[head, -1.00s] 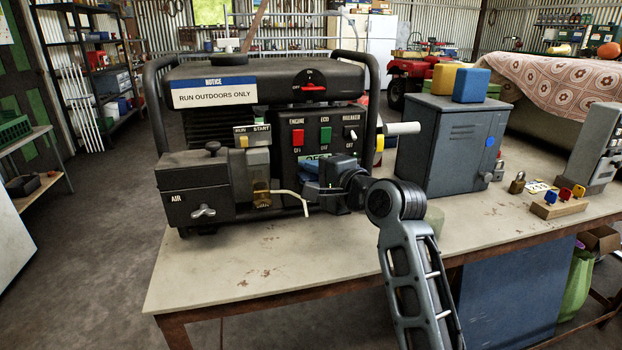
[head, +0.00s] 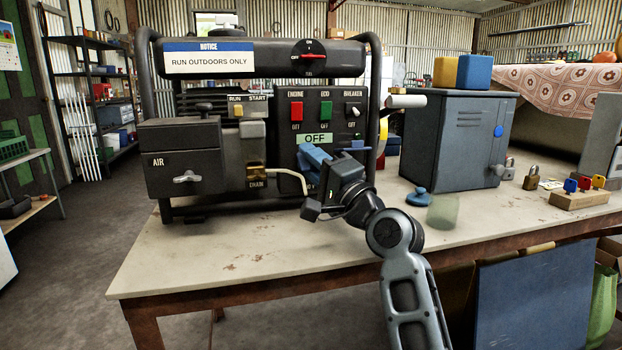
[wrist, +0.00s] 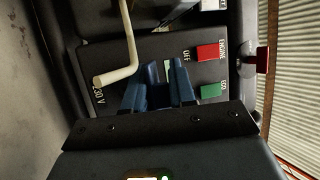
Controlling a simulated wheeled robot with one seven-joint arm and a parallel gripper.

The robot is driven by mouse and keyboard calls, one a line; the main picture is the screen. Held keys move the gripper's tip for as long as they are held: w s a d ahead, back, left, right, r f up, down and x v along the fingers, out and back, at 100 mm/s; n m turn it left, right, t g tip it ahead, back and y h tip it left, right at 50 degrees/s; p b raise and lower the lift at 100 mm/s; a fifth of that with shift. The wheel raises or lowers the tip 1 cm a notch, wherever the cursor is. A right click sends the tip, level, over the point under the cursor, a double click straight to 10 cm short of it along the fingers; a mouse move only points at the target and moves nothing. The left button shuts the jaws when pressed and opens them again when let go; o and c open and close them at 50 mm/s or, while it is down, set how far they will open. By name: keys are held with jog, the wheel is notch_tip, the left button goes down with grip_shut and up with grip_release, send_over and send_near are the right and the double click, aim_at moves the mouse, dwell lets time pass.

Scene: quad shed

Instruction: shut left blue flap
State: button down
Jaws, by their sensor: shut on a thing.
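My gripper (head: 314,160) is at the lower front of the black generator (head: 225,58), its blue fingers pointing at the panel below the OFF plate. In the wrist view my gripper (wrist: 164,72) has its fingers close together around a darker blue piece (wrist: 151,74), which looks like the left blue flap. The flap is mostly hidden by the fingers, so its angle cannot be told. Another blue patch (head: 353,148) shows just behind my gripper's body in the head view; I cannot tell whether it is a second flap.
A pale bent lever (head: 293,178) sticks out left of my gripper. Red and green switches (head: 296,110) sit above it. A blue knob-like thing (head: 418,197) and a greenish cylinder (head: 443,211) stand to the right, before the grey cabinet (head: 455,140). The table's front left is clear.

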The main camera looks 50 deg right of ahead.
jog(key=shift+r+t+b, duration=0.1)
jog(key=shift+t+b, duration=0.2)
jog(key=shift+b, duration=0.2)
